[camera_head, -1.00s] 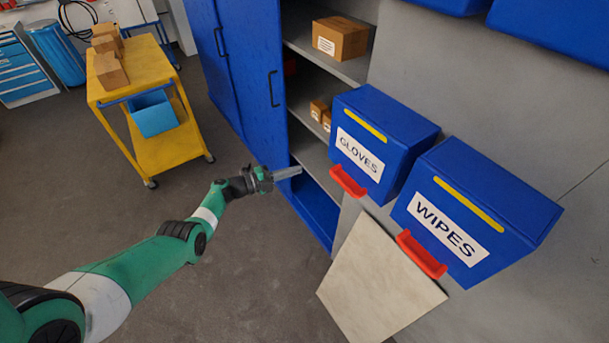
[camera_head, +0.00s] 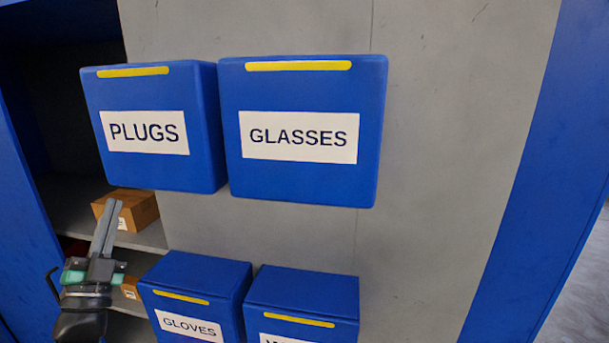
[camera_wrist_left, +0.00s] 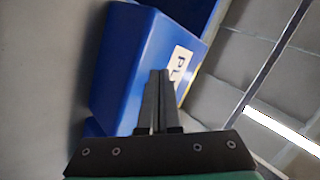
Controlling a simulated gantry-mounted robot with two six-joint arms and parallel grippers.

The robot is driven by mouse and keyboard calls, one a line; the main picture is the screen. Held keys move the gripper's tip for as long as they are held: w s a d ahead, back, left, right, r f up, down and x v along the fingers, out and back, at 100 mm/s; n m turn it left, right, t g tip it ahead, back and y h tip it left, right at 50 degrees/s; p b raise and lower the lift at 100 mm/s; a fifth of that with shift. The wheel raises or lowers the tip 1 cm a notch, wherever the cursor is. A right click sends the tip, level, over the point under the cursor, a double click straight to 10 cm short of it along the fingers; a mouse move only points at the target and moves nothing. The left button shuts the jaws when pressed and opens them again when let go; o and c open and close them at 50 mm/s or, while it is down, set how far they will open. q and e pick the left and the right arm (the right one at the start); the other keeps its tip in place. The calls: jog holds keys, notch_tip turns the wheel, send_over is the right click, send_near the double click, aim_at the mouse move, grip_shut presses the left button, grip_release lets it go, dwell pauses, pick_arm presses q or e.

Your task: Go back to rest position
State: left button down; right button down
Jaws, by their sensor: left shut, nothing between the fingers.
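My left gripper (camera_head: 108,228) is raised at the lower left of the head view, in front of the open shelf cabinet. Its fingers are together, point upward and hold nothing. In the left wrist view the shut fingers (camera_wrist_left: 158,100) stand in front of a blue box (camera_wrist_left: 145,60) with a partly covered white label. Whether the fingers touch it cannot be told from this view. My right gripper is in neither view.
Blue boxes labelled PLUGS (camera_head: 150,165) and GLASSES (camera_head: 300,185) hang on the grey wall (camera_head: 440,150). Below them are the GLOVES box (camera_head: 200,275) and another blue box (camera_head: 305,290), its label cut off. A cardboard box (camera_head: 140,210) sits on a shelf behind my gripper.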

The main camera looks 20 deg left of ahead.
pick_arm(q)
jog(key=s+d+r+n+y+p, duration=0.2)
jog(key=s+d+r+n, duration=0.2)
jog(key=d+r+n, duration=0.55)
jog(key=s+d+r+m+t+h+p, duration=0.1)
jog(key=s+d+r+h, duration=0.2)
jog(key=d, duration=0.3)
jog(key=s+d+r+m+h, duration=0.1)
jog(key=s+d+r+h, duration=0.2)
jog(key=d+r+h, duration=0.2)
jog(key=s+d+r+m+t+h+p, duration=0.1)
jog(key=s+d+r+m+h, duration=0.1)
jog(key=d, duration=0.6)
notch_tip(320, 180, up, 2)
jog(key=s+h, duration=0.1)
jog(key=h, duration=0.2)
jog(key=shift+s+d+t+h+p, duration=0.25)
jog(key=shift+d+t+h+p, duration=0.05)
jog(key=shift+d, duration=0.1)
jog(key=shift+a, duration=0.1)
